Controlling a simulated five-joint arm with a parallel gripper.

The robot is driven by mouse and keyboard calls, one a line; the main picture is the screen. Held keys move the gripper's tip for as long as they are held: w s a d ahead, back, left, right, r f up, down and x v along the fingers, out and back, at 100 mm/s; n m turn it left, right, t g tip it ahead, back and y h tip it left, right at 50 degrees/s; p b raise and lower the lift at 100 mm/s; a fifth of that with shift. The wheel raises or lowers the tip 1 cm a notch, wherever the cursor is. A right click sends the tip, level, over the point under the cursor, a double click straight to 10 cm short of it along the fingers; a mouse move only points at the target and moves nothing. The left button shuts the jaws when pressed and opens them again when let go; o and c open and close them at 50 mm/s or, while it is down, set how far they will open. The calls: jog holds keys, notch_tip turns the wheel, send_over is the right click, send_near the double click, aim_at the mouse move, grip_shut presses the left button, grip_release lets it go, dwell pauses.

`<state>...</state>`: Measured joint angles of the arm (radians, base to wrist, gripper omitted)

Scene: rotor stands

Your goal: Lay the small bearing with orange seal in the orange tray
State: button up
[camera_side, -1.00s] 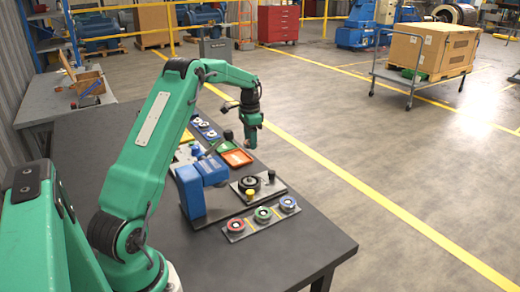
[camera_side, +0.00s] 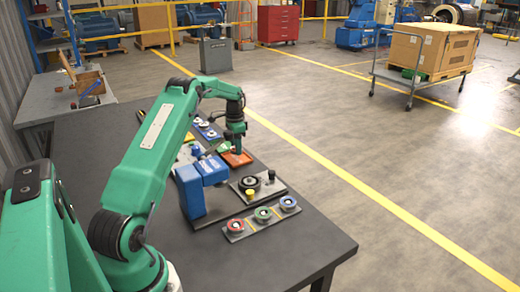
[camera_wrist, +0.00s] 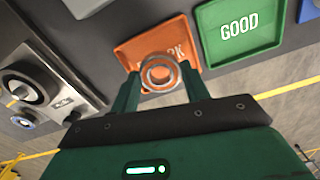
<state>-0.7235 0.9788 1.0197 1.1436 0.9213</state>
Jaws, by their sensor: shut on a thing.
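The small bearing (camera_wrist: 158,72) is a grey metal ring with an orange band, held between the two fingers of my gripper (camera_wrist: 158,84) in the wrist view. The bearing is hidden or too small to make out there. I cannot tell whether it touches the tray floor.
A green tray (camera_wrist: 238,45) marked GOOD sits beside the orange one. A blue press (camera_side: 200,185) stands nearer the side camera. A plate (camera_side: 248,224) with red, green and blue ringed parts lies near the bench's front edge.

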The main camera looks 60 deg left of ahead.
aim_at(237, 159)
jog(key=shift+f, duration=1.45)
jog(key=shift+f, duration=0.1)
jog(key=o, duration=0.7)
jog(key=shift+o, duration=0.2)
notch_tip(237, 159, up, 12)
